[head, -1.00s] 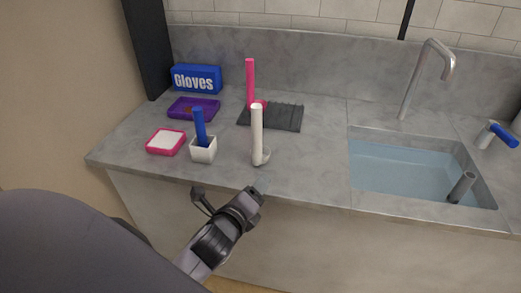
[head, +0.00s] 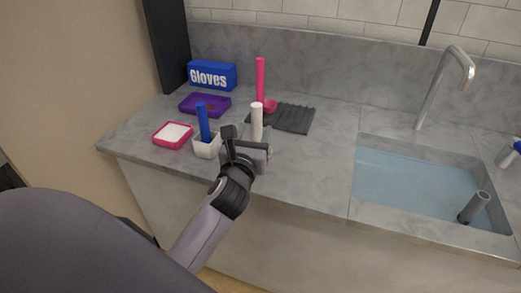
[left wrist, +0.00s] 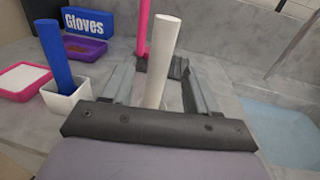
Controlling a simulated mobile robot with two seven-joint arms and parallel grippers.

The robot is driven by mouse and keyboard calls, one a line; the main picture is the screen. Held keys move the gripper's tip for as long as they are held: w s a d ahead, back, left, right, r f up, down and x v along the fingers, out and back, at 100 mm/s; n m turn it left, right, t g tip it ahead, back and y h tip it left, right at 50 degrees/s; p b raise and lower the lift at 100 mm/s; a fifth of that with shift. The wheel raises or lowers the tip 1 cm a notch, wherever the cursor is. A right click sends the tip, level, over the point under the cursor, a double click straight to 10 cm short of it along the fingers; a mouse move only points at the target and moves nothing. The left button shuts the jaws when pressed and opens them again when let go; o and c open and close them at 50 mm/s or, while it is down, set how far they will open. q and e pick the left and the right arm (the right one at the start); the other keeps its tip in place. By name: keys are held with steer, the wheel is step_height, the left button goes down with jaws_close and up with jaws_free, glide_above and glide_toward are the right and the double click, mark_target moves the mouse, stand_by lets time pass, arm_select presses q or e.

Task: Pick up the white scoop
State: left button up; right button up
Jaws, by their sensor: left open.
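The white scoop (head: 257,122) stands upright on the counter, its handle pointing up. In the left wrist view the white scoop's handle (left wrist: 163,62) rises between the two fingers of my left gripper (left wrist: 158,85), with a finger on each side. In the head view my left gripper (head: 250,140) is at the scoop and hides its lower part. The fingers are open and stand apart from the handle. The bottom of the scoop is hidden behind the gripper body in the left wrist view. My right gripper does not show.
Left of the scoop a white cup (head: 207,147) holds a blue-handled tool (head: 203,120). A pink scoop (head: 261,82) stands behind by a dark ribbed mat (head: 292,118). A pink-rimmed dish (head: 173,134), purple tray (head: 205,104) and gloves box (head: 212,75) are left. A water-filled sink (head: 425,185) lies right.

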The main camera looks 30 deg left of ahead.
mark_target(256, 124)
arm_select(q)
steer(key=x, duration=0.4)
steer(key=shift+w+a+r, duration=0.15)
steer(key=shift+w+r, duration=0.1)
steer(key=shift+w, duration=0.15)
steer(key=c, duration=1)
jaws_close()
steer(key=shift+r, duration=0.1)
